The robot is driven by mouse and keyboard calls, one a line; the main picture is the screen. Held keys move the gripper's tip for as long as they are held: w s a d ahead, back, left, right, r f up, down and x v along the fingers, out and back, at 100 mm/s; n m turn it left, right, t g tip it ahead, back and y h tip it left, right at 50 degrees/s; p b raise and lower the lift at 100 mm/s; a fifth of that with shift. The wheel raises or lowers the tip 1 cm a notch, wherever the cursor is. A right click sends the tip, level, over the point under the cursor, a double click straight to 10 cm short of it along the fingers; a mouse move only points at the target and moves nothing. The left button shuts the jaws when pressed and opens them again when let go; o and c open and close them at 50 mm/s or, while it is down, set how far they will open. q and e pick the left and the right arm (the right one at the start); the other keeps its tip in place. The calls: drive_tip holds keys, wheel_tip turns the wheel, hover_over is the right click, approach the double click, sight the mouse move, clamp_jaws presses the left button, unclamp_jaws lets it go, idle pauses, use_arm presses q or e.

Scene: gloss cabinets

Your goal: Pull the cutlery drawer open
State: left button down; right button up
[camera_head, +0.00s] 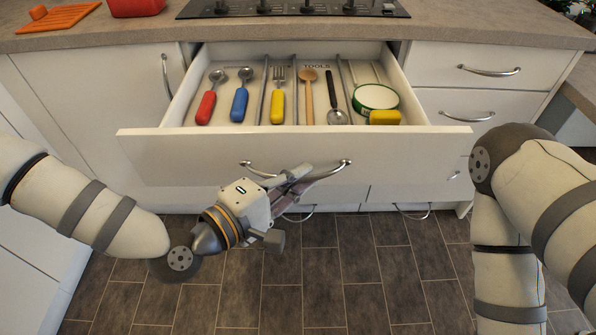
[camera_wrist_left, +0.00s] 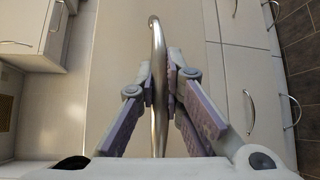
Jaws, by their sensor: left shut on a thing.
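The cutlery drawer (camera_head: 290,146) stands pulled out from the white cabinet under the counter, its inside in view from above. Its curved metal handle (camera_head: 334,170) runs along the front panel. My left gripper (camera_head: 296,176) is at the handle, shut on it. In the left wrist view the handle (camera_wrist_left: 157,55) passes between the two fingers (camera_wrist_left: 160,85), which touch it from both sides. In the drawer lie red, blue and yellow-handled cutlery, a wooden spoon (camera_head: 309,95), a dark-handled utensil, a green-rimmed white round thing (camera_head: 375,97) and a yellow block. My right gripper is not in view.
Closed drawers (camera_head: 475,100) with metal handles are to the right, and a closed cabinet door (camera_head: 110,90) is to the left. A hob (camera_head: 295,8) and an orange board (camera_head: 58,18) are on the counter (camera_head: 120,32). The tiled floor (camera_head: 330,270) in front is clear of loose things.

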use_arm(q)
drive_tip(key=shift+s, duration=0.25)
drive_tip(key=c, duration=1.7)
unclamp_jaws()
drive_tip(key=v, duration=1.2)
